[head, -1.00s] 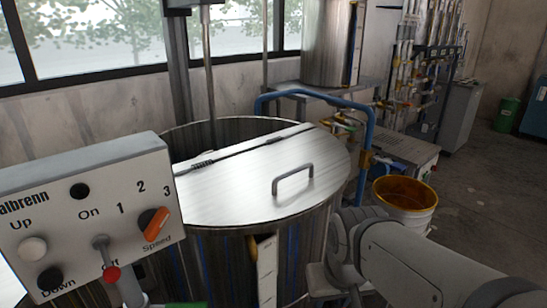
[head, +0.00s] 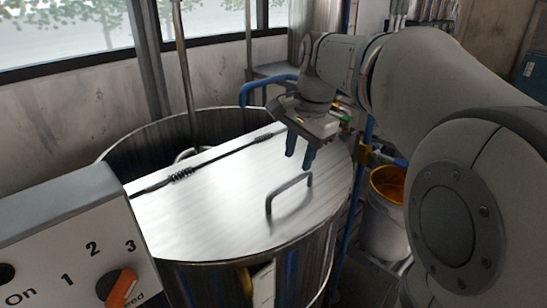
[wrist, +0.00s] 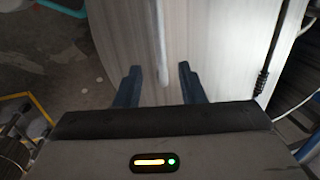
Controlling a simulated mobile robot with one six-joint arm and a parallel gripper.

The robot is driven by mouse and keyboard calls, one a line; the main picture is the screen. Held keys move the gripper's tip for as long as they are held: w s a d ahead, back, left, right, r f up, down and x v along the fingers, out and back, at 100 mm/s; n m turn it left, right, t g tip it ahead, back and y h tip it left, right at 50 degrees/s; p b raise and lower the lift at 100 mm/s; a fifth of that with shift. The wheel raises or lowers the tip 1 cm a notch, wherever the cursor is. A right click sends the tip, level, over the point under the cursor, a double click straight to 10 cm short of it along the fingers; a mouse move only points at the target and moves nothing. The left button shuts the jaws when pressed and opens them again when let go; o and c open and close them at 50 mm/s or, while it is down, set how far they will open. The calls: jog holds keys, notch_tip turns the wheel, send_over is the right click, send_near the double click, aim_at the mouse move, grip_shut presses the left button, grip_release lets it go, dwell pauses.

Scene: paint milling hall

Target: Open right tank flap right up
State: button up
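The right tank flap (head: 222,205) is a shiny metal half-lid, lying flat and shut over the near part of the round tank (head: 310,262). Its hinge (head: 180,174) with a coiled spring runs along its far straight edge. The bent-rod flap handle (head: 288,188) stands up near the front right rim. My gripper (head: 300,160) hangs over the flap, just above and behind the handle, with its dark blue fingers pointing down. In the wrist view the fingers are apart, and the handle (wrist: 161,45) shows between and beyond them. Nothing is held.
A control box (head: 75,240) with a red-orange speed knob stands at the front left. A blue pipe (head: 262,88) bends behind the tank, near my arm. A vertical shaft (head: 184,75) rises from the tank's open far part.

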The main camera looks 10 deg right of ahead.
aim_at(291, 180)
jog(key=f, duration=0.4)
jog(key=w+a+f, duration=0.1)
jog(key=f, duration=0.1)
jog(key=shift+f, duration=0.25)
jog(key=shift+r, duration=0.1)
grip_shut()
